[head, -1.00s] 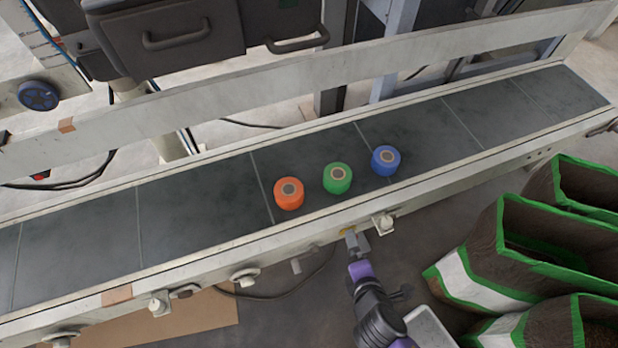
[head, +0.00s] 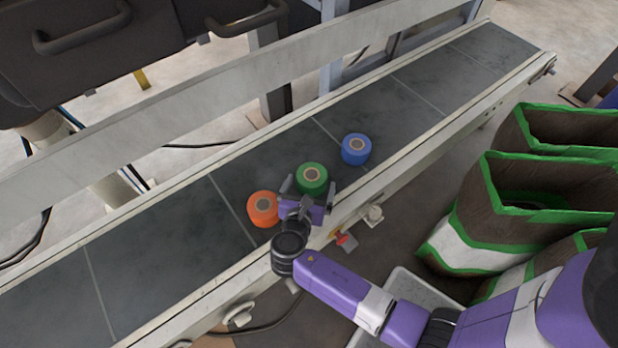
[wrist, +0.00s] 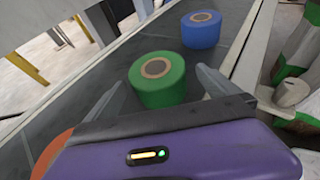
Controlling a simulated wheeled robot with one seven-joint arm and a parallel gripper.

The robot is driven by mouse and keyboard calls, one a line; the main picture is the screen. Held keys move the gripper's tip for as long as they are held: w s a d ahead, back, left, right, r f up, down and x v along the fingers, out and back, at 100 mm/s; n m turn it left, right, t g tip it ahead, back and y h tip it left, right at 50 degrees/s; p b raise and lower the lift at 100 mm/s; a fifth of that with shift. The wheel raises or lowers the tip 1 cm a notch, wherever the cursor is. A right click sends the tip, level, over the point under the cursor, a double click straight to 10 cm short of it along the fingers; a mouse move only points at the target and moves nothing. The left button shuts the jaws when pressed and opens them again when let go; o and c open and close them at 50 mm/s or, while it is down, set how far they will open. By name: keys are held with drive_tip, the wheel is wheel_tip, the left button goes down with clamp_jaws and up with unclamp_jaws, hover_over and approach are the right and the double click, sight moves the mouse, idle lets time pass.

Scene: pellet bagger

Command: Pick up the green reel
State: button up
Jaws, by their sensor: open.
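The green reel (head: 312,179) stands upright on the dark conveyor belt, between the orange reel (head: 263,209) and the blue reel (head: 356,149). My gripper (head: 307,188) is open at the near side of the green reel, one finger toward each side of it. In the wrist view the green reel (wrist: 157,80) sits just beyond and between the two fingers (wrist: 160,95). I cannot tell whether a finger touches it. The blue reel (wrist: 201,29) is farther off, and the orange reel (wrist: 50,152) is partly hidden at lower left.
The conveyor belt (head: 150,244) runs diagonally with raised pale side rails (head: 420,150). Large brown bags with green rims (head: 555,148) stand at the right. A pale tray (head: 405,288) lies below my arm. A dark cabinet (head: 80,50) is at upper left.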

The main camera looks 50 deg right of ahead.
sight(314, 171)
drive_tip(key=b+x, duration=0.2)
drive_tip(key=x, duration=0.5)
drive_tip(key=shift+w+r, duration=0.1)
drive_tip(key=shift+r, duration=0.1)
drive_tip(key=shift+a, duration=0.1)
drive_tip(key=shift+c, duration=0.4)
drive_tip(key=c, duration=1.5)
